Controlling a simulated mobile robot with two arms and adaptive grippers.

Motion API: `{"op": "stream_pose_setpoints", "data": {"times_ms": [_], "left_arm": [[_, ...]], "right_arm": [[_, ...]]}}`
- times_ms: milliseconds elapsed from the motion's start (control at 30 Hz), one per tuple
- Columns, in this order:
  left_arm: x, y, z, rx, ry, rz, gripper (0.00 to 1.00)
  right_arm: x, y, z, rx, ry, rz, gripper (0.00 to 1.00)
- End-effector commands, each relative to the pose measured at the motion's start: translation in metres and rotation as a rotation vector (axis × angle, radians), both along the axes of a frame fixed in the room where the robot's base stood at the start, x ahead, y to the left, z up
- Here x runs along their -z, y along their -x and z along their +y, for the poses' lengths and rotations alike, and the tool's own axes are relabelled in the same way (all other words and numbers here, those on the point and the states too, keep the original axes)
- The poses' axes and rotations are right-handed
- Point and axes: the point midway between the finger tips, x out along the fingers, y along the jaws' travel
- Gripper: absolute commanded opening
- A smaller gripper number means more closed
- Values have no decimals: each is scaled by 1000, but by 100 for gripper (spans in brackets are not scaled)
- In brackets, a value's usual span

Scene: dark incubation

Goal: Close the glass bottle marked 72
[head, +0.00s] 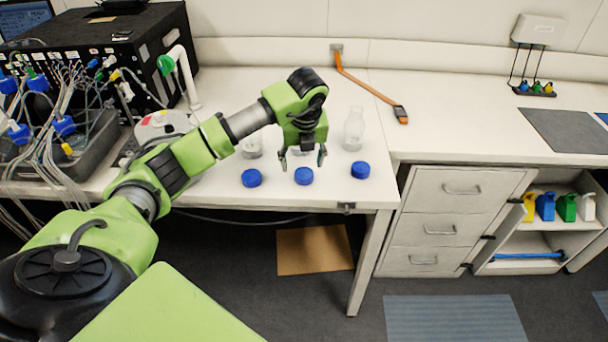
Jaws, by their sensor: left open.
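Clear glass bottles stand on the white bench. The right bottle (354,130) is open at the top and upright. The left bottle (252,146) is partly hidden by my arm. Something glassy shows faintly behind my left gripper, mostly hidden. No number can be read on any bottle. Three blue caps lie in front of them: a left cap (251,178), a middle cap (304,176) and a right cap (360,170). My left gripper (303,164) is open, pointing down just above and behind the middle cap. My right gripper is not in view.
A black box machine (110,60) with tubes and blue-capped bottles stands at the left. An orange strap (370,88) lies behind the right bottle. Drawers (440,220) stand below.

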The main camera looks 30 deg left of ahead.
Motion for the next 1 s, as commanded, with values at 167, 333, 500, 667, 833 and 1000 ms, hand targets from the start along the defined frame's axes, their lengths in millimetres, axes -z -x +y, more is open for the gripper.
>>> {"op": "stream_pose_setpoints", "data": {"times_ms": [167,333,500,667,833,1000], "left_arm": [[17,-6,-1,0,2,7,56],[41,-13,2,-1,1,4,56],[50,-15,4,1,-1,1,56],[50,-15,4,1,-1,1,56],[50,-15,4,1,-1,1,41],[49,-15,4,0,-1,1,25]], "right_arm": [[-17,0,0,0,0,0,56],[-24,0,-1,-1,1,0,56],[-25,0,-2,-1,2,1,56],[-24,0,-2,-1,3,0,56],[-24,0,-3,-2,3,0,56],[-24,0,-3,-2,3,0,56]]}}
